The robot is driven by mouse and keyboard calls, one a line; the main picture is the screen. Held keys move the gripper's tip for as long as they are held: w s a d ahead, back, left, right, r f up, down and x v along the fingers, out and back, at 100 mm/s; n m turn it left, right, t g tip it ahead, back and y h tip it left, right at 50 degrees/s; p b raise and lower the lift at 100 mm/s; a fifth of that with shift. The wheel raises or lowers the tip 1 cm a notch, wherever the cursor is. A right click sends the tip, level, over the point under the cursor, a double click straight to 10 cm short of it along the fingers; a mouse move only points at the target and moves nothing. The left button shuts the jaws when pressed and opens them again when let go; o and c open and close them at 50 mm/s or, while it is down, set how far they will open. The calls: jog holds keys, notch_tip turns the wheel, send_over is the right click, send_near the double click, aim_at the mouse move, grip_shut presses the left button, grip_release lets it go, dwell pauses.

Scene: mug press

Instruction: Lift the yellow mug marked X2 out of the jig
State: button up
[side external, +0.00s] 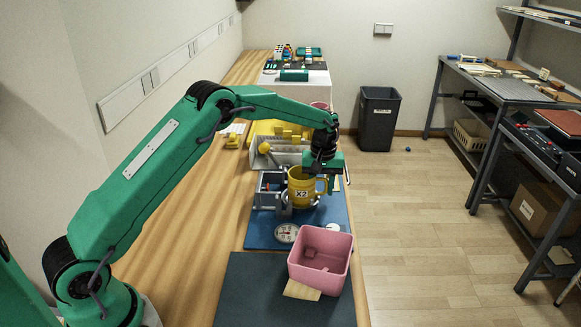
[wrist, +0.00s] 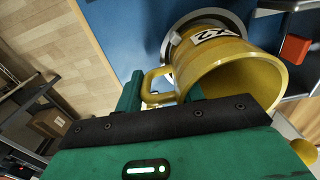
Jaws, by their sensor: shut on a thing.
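The yellow mug marked X2 (side external: 300,193) stands upright at the grey jig (side external: 268,192) on the blue mat, its handle to the right. In the wrist view the mug (wrist: 235,75) shows its open mouth and X2 label, with a round grey ring (wrist: 170,44) around its base. I cannot tell whether the base touches the bottom of the jig. My gripper (side external: 326,182) is at the handle side of the mug, pointing down. In the wrist view its fingers (wrist: 162,95) are on either side of the yellow handle, shut on it.
A pink bin (side external: 321,268) and a round dial (side external: 286,233) stand in front of the jig. A grey tray (side external: 290,150) with yellow pieces lies behind it. An orange-red block (wrist: 295,48) is beside the mug.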

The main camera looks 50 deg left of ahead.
jog(key=shift+r, duration=0.2)
jog(key=shift+r, duration=0.55)
notch_tip(320, 180, up, 3)
jog(key=shift+d+r, duration=0.1)
jog(key=shift+d, duration=0.05)
jog(key=s+d+r, duration=0.5)
jog(key=d+r, duration=0.1)
jog(key=d, duration=0.4)
jog(key=shift+s+r, duration=0.2)
jog(key=shift+s, duration=0.1)
